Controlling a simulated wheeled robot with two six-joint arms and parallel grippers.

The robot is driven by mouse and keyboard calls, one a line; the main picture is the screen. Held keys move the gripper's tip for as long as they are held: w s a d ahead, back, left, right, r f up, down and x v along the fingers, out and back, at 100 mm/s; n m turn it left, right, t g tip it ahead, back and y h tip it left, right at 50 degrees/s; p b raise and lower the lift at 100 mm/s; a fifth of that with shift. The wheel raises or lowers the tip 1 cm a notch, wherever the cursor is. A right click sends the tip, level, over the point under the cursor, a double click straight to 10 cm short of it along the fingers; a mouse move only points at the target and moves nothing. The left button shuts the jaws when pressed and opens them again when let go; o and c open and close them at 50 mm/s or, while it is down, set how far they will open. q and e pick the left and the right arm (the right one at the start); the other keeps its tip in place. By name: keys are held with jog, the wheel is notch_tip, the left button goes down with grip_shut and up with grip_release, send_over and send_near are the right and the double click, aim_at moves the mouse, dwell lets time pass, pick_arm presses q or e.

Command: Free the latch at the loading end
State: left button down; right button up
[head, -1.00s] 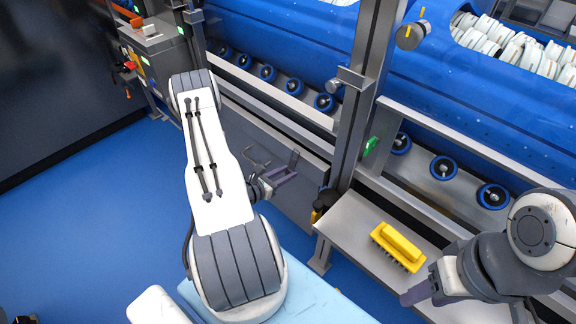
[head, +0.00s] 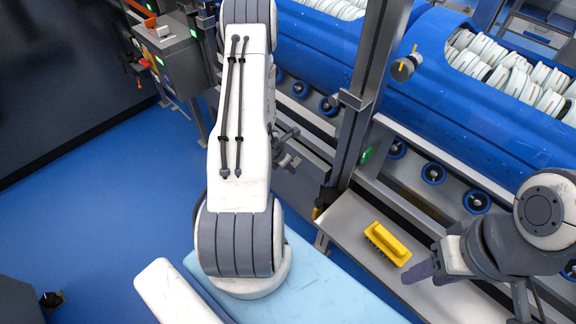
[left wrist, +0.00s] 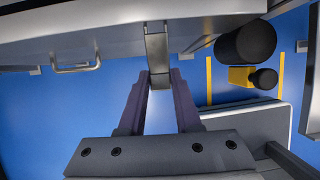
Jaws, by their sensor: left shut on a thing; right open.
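In the left wrist view a short grey metal latch bar (left wrist: 157,48) hangs from the edge of a grey panel. My left gripper (left wrist: 159,80) has its two purple fingers closed on the bar's lower end. In the head view my white left arm hides the latch bar and most of that gripper. My right gripper (head: 422,271) is open and empty, low on the right, close to the metal shelf.
A yellow brush (head: 388,243) lies on the metal shelf (head: 345,222). Behind are blue tubs (head: 470,120) of white parts above rollers.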

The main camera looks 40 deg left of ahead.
pick_arm(q)
jog(key=shift+r+g+p, duration=0.35)
jog(key=shift+g+p, duration=0.05)
jog(key=shift+g, duration=0.4)
jog(key=c, duration=0.6)
grip_release()
jog(key=p+v, duration=0.3)
jog(key=v, duration=0.7)
jog(key=shift+r, duration=0.25)
jog(key=shift+w, duration=0.1)
